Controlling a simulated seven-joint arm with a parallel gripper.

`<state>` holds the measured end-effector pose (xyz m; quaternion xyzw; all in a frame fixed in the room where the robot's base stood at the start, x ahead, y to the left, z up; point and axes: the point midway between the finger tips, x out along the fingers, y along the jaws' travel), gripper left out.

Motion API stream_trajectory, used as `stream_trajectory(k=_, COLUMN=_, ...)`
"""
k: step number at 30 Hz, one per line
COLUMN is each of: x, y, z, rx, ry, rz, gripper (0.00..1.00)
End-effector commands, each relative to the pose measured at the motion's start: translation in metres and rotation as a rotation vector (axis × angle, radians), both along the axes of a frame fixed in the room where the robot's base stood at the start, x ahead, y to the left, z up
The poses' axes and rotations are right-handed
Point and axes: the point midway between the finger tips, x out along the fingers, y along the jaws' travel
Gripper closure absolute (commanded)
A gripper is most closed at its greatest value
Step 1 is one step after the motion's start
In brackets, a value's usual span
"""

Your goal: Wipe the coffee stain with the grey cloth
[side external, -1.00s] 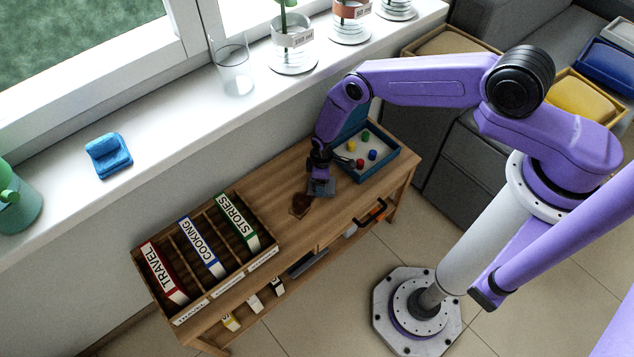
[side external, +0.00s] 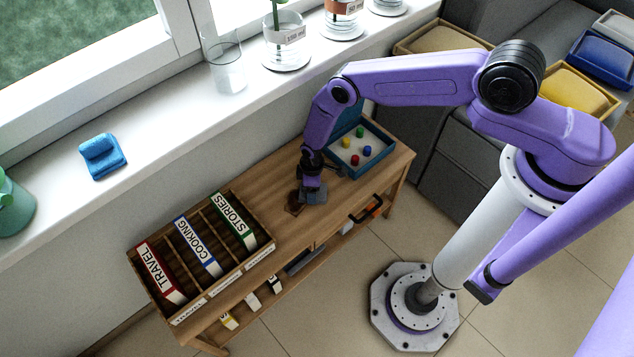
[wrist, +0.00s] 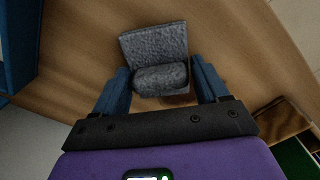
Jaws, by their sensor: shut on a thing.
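My gripper (wrist: 160,88) is shut on the grey cloth (wrist: 155,45), which hangs folded between its two blue fingers. In the side external view my gripper (side external: 311,186) points down at the wooden table top, with the grey cloth (side external: 316,197) under it at or very near the surface. The brown coffee stain (side external: 293,208) shows at the left edge of the cloth; the rest of it is hidden. In the wrist view a reddish-brown patch of the stain (wrist: 178,100) shows just below the cloth.
A blue tray (side external: 380,157) with several coloured pegs stands right of my gripper. A wooden sorter (side external: 268,243) with labelled dividers stands to the left. The window sill (side external: 180,105) runs behind the table and holds glasses and a blue object (side external: 103,157).

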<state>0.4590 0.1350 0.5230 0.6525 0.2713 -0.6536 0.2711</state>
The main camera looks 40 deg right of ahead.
Motion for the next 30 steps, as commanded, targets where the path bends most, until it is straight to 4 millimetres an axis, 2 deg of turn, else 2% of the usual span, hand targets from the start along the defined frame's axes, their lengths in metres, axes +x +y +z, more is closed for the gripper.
stream_trajectory(k=8, x=0.000, y=0.009, z=0.000, rx=-0.001, ry=0.001, rz=0.002, gripper=0.51)
stream_trajectory(k=20, x=0.001, y=0.037, z=0.002, rx=0.001, ry=-0.002, rz=0.000, gripper=0.51)
stream_trajectory(k=30, x=0.001, y=0.032, z=-0.002, rx=0.000, ry=-0.001, rz=-0.002, gripper=0.51)
